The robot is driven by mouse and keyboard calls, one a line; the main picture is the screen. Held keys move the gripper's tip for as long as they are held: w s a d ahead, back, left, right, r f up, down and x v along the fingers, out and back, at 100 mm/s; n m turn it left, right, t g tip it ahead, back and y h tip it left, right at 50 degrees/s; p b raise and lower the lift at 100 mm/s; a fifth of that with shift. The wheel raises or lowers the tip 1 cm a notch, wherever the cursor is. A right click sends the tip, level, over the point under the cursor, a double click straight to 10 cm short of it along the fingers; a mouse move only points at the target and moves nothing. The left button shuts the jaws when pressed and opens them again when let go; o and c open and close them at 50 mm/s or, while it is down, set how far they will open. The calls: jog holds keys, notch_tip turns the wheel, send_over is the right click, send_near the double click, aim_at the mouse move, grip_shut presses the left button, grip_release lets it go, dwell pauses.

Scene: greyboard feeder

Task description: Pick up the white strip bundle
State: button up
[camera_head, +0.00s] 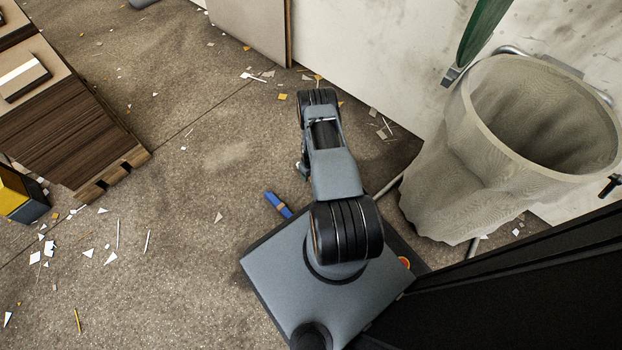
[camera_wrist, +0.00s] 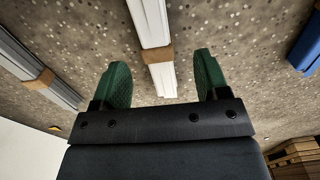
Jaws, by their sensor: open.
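The white strip bundle (camera_wrist: 152,22) shows in the wrist view, running from the top edge down between my fingers, with a brown band (camera_wrist: 158,54) around it. My gripper (camera_wrist: 161,68) is open, with one green finger on either side of the bundle in the picture. Gaps show on both sides, and I see no contact. How far the bundle lies beyond the fingertips I cannot tell. The bundle's lower end stops just above the dark gripper body. In the head view my arm hides the gripper, and I cannot make out the bundle there.
In the wrist view, a grey bundle (camera_wrist: 47,72) with a brown band lies left and a blue piece (camera_wrist: 306,47) right. In the head view, a mesh bin (camera_head: 455,185) stands right, a brown board stack (camera_head: 65,135) left. Paper scraps litter the floor.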

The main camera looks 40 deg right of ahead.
notch_tip(320, 180, down, 4)
jog(key=shift+d+f+b, duration=0.15)
jog(key=shift+b, duration=1)
jog(key=shift+c, duration=0.5)
jog(key=c, duration=0.9)
